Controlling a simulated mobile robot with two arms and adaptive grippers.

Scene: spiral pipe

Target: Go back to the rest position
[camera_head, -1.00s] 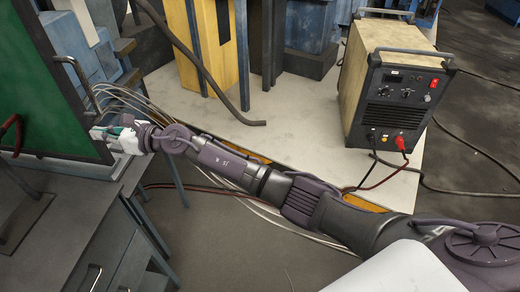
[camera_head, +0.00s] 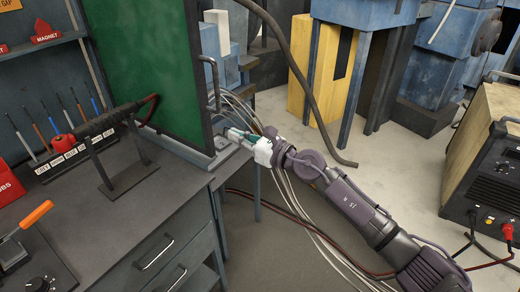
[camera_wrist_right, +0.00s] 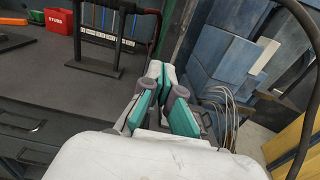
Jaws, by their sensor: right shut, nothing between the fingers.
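My right gripper (camera_head: 232,133) is white with teal finger pads. In the head view it reaches in from the lower right and hovers by the right end of the workbench, in front of the lower corner of the green panel (camera_head: 150,60). In the right wrist view its fingers (camera_wrist_right: 160,70) are closed together at the tips with nothing between them. My left gripper is in neither current view.
The grey workbench (camera_head: 120,210) has a black torch stand (camera_head: 125,185), a tool rack (camera_head: 75,150) and an orange-handled device (camera_head: 15,250). Cables hang behind my right wrist. A yellow cabinet (camera_head: 320,60) and a welding machine (camera_head: 490,160) stand right. Floor between them is open.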

